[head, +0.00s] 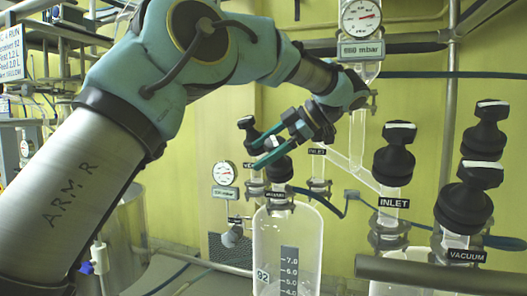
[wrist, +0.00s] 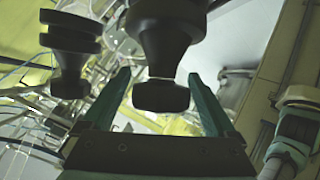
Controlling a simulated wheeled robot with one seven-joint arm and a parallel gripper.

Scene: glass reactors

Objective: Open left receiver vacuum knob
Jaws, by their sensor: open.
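The left receiver (head: 289,243) is a clear graduated vessel with black knobs on its top. Its vacuum knob (head: 277,168) is black and stands above a small dark label that is hard to read. My gripper (head: 258,153) has teal fingers and is at this knob, partly covering it in the head view. In the wrist view, a black knob (wrist: 161,95) shows between the spread fingers of my gripper (wrist: 158,76). Contact with either finger cannot be told. A second black knob (wrist: 68,80) is to the left, outside the fingers.
Another black knob (head: 247,128) stands just behind my gripper. Inlet (head: 393,160) and vacuum (head: 463,208) knobs of another vessel stand at the right. A gauge (head: 224,173) hangs left of the receiver. A horizontal bar (head: 440,274) crosses the lower right.

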